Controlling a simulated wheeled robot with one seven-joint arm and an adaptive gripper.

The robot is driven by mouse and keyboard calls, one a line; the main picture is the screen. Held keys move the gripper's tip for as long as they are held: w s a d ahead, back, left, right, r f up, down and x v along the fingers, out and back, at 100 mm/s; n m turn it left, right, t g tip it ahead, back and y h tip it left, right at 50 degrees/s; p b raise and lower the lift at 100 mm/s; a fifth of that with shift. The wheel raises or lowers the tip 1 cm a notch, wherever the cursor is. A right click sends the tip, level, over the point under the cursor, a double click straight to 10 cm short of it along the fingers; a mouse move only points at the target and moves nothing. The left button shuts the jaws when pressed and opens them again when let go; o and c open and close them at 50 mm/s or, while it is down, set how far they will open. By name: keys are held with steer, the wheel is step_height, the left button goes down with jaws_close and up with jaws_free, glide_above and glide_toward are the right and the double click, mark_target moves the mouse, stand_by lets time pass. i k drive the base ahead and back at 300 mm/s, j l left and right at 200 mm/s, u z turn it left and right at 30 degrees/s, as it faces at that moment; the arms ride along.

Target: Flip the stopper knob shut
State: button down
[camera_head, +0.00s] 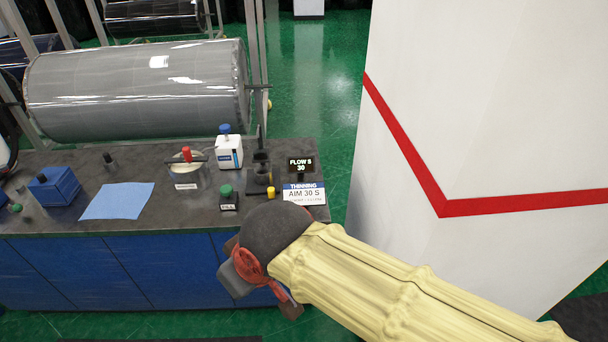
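A small yellow knob (271,192) sits low on a dark stand (260,172) near the bench's right end. It looks like the stopper knob, but I cannot read a label on it or tell its position. My gripper (262,283) is in front of the bench's front edge, below and apart from the yellow knob. My yellow-sleeved arm comes in from the lower right. The gripper's dark body and red linkage show; its fingertips are partly hidden, so its opening is unclear. I see nothing held.
On the grey bench (150,222) stand a green knob (226,190) marked FILL, a red-handled pot (186,170), a white bottle (229,152), a flow display (301,165) reading 30 and a thinning sign (304,194). A white wall (480,120) rises at the right.

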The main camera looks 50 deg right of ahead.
mark_target(271, 191)
steer(key=i+l+z, duration=0.3)
steer(key=i+z, duration=0.65)
steer(key=i, duration=0.3)
